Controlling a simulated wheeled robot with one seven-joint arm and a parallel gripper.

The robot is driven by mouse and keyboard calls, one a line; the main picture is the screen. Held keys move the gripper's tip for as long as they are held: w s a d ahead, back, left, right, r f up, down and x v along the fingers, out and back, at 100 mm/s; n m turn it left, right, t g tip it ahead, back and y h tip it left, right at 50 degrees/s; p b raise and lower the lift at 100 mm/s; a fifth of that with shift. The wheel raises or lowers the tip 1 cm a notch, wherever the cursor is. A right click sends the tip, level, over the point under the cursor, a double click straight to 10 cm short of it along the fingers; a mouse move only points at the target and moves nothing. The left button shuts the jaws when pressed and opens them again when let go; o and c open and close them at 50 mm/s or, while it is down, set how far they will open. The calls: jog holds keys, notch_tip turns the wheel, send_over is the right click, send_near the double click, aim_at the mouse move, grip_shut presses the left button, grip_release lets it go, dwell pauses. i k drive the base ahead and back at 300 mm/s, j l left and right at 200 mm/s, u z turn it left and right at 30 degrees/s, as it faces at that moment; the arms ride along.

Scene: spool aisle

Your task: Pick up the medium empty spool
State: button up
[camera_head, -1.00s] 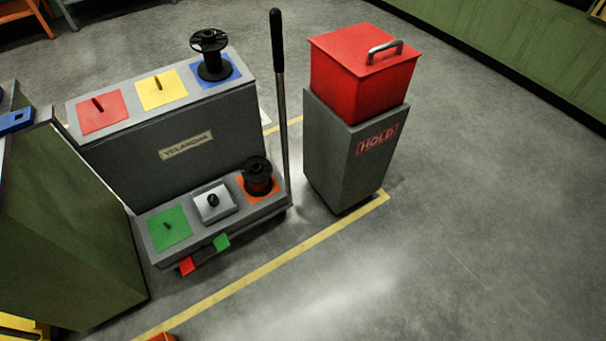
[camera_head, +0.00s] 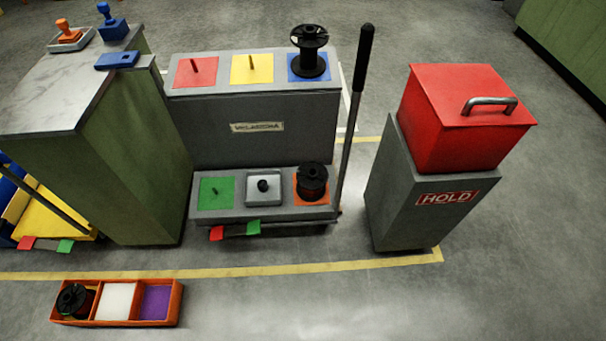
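A black spool (camera_head: 309,52) stands upright on the blue square (camera_head: 295,76) of the stepped grey stand's upper tier. Its narrow core shows bare between two flanges, so it looks empty. A smaller dark spool (camera_head: 312,181) stands on the orange square (camera_head: 299,201) of the lower tier; I cannot tell whether it is wound. A third black spool (camera_head: 72,300) sits in the left compartment of the orange tray (camera_head: 130,322) on the floor, with some green and red by it. My gripper is not in view.
The stand (camera_head: 260,130) has empty pegs on red, yellow and green squares. A tall black-handled lever (camera_head: 347,140) rises at its right side. A grey HOLD pedestal (camera_head: 415,200) carries a red box (camera_head: 455,120). A green cabinet (camera_head: 130,160) stands left. Floor in front is clear right of the tray.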

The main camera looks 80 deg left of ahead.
aim_at(312, 177)
jog(key=i+u, duration=0.2)
jog(key=u, duration=0.25)
jog(key=i+j+u, duration=0.1)
jog(key=u, duration=0.3)
jog(key=i+l+u, duration=0.1)
jog(key=i+u, duration=0.15)
jog(key=u, duration=0.2)
jog(key=i+j+u, duration=0.15)
jog(key=i+u, duration=0.5)
jog(key=u, duration=0.15)
